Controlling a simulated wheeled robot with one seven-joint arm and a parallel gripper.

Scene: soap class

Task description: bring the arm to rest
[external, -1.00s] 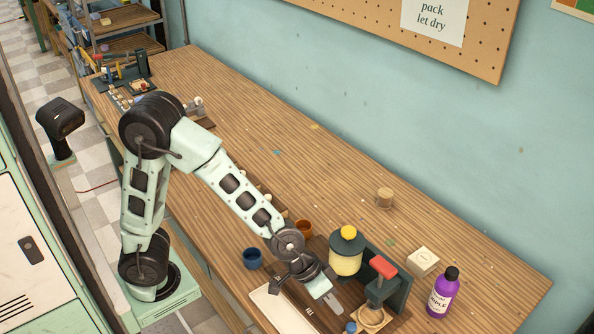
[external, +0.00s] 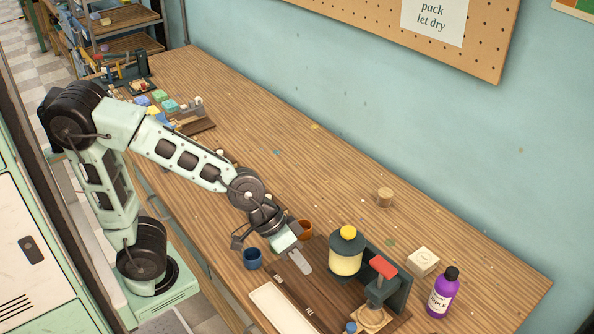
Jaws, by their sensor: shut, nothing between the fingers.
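My gripper (external: 302,264) is at the end of my pale green arm (external: 182,157) in the external view. Its fingers are together with nothing between them. It hangs above the dark wooden board (external: 318,292) on the bench, just left of the jar with the yellow lid (external: 346,252). The blue cup (external: 252,258) and the orange-brown cup (external: 304,229) stand close to it on either side. Whether the fingertips touch the board cannot be told.
A red-handled press (external: 382,275), a purple bottle (external: 443,292) and a white soap block (external: 423,260) stand at the right. A small wooden round (external: 384,196) sits farther back. Colored blocks (external: 165,101) lie at the far left. The back middle of the wooden bench (external: 270,120) is mostly clear.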

